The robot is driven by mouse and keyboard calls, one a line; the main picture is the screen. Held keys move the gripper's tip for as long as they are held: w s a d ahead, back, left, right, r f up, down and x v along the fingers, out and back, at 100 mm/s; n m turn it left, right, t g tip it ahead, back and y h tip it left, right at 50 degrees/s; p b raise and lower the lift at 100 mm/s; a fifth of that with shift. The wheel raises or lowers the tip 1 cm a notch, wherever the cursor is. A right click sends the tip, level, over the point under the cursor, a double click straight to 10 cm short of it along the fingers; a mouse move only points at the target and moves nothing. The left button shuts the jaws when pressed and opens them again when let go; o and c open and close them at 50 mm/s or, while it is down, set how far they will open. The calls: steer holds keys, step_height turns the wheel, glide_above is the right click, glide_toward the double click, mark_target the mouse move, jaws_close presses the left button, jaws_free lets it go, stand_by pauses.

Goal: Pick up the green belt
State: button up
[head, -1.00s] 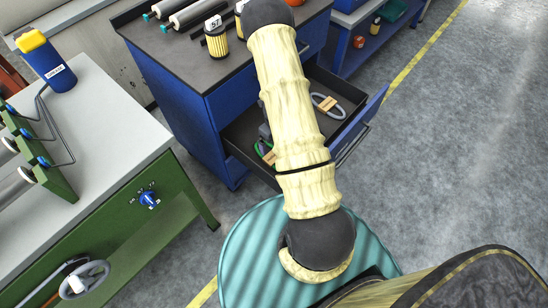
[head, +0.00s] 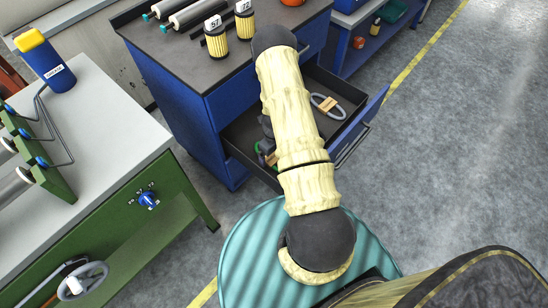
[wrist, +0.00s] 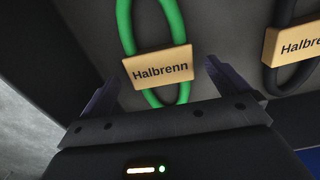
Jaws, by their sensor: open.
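The green belt (wrist: 125,22) lies in the open drawer, a loop passing through a tan tag (wrist: 158,68) that reads "Halbrenn". In the head view only a sliver of the green belt (head: 257,148) shows beside my gripper. My gripper (wrist: 162,74) is open, with one finger on each side of the tag and lower loop in the wrist view. Nothing is gripped. I cannot tell how far above the belt the fingertips are. In the head view my arm hides part of the drawer.
A black belt (wrist: 283,14) with a similar tag lies to the right in the wrist view. A grey belt (head: 318,100) lies farther along the drawer (head: 232,132). The blue cabinet (head: 172,100) stands behind, with yellow filters (head: 216,47) and rollers on top. A green-framed bench (head: 110,120) is at left.

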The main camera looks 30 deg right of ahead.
step_height(320, 180, down, 2)
steer(key=shift+f, duration=0.1)
stand_by(0.4)
steer(key=c, duration=1)
step_height(320, 180, up, 10)
steer(key=shift+r+p, duration=0.1)
steer(key=shift+p, duration=0.25)
steer(key=shift+c, duration=0.2)
